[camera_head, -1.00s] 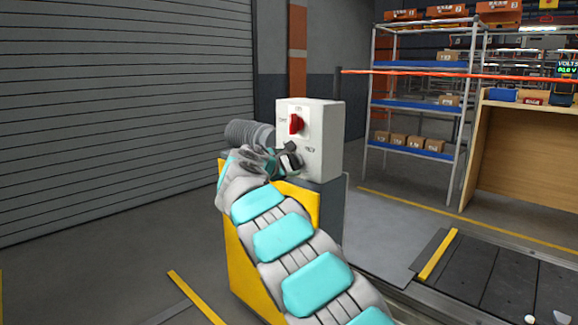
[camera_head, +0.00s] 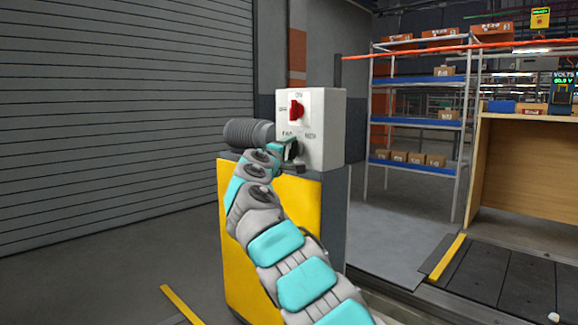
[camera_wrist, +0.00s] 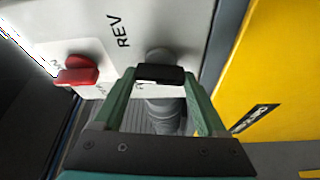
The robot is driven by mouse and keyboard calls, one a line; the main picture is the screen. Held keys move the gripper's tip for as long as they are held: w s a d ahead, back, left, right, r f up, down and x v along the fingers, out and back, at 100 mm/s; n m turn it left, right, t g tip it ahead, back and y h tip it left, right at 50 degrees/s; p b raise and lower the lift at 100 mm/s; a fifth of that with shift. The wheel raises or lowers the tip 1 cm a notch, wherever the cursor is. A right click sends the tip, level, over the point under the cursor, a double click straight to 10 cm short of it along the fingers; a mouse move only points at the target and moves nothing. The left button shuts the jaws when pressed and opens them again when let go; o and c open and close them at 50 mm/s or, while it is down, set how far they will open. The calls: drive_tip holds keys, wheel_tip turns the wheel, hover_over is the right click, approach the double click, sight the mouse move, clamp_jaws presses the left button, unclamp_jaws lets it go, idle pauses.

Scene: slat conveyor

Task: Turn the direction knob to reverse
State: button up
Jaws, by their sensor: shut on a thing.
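The white control box (camera_head: 325,130) stands on a yellow and grey pedestal. Its upper knob is red (camera_head: 296,110); the red knob also shows at the left in the wrist view (camera_wrist: 77,72). The direction knob (camera_wrist: 160,74) is a black bar on a grey round base, lower on the same face. In the wrist view my gripper (camera_wrist: 160,78) has its two green fingers at the two ends of the bar, shut on it. The label REV (camera_wrist: 118,30) is printed beside it. In the head view my gripper (camera_head: 288,149) reaches the box's lower face and partly hides the knob.
A grey ribbed cylinder (camera_head: 248,132) sits left of the box, close to my wrist. The yellow pedestal (camera_head: 268,200) stands directly below. A conveyor bed (camera_head: 490,270) lies at the lower right. Shelving (camera_head: 420,122) stands behind.

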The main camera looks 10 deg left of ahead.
drive_tip(key=m, duration=0.1)
drive_tip(key=m+b, duration=0.1)
drive_tip(key=shift+w+f+m+t+h, duration=0.1)
drive_tip(key=shift+f+m+t+h, duration=0.2)
drive_tip(key=shift+f+m+t, duration=0.1)
drive_tip(key=shift+r+m+t+h+b, duration=0.1)
drive_tip(key=shift+m+t+h+b, duration=0.2)
drive_tip(key=shift+m, duration=0.6)
drive_tip(key=shift+r+m+t+h+b, duration=0.1)
drive_tip(key=shift+m+h+b, duration=0.3)
drive_tip(key=shift+m, duration=0.5)
drive_tip(key=o, duration=1.3)
drive_tip(key=shift+r, duration=0.1)
drive_tip(key=shift+v, duration=0.9)
drive_tip(key=v, duration=0.6)
drive_tip(key=shift+b, duration=0.4)
